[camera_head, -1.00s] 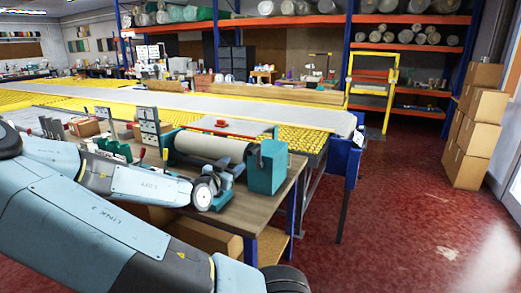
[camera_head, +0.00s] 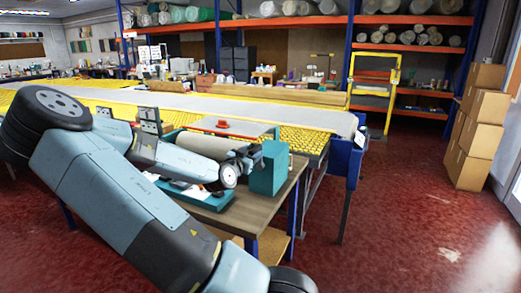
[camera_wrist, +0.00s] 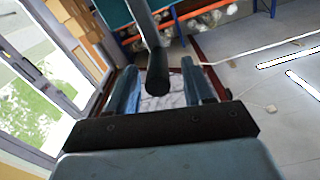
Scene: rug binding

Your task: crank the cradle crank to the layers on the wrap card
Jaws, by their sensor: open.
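The cradle holds a beige roll (camera_head: 205,145) with a teal end box (camera_head: 270,170) at its right end, on the bench. In the wrist view the crank shows as a grey arm (camera_wrist: 145,22) ending in a dark round handle (camera_wrist: 158,76). My gripper (camera_wrist: 160,90) is open, with one finger on each side of the handle; I cannot tell whether either touches it. In the head view my gripper (camera_head: 248,158) is beside the teal box, and the crank is hidden. A small upright card (camera_head: 150,121) stands behind my arm, too small to read; I cannot tell whether it is the wrap card.
The wooden bench top (camera_head: 240,213) is bare in front of the teal box. A long table with a yellow grid (camera_head: 300,138) runs behind the bench. Cardboard boxes (camera_head: 480,125) are stacked at the right. The red floor (camera_head: 400,210) between is clear.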

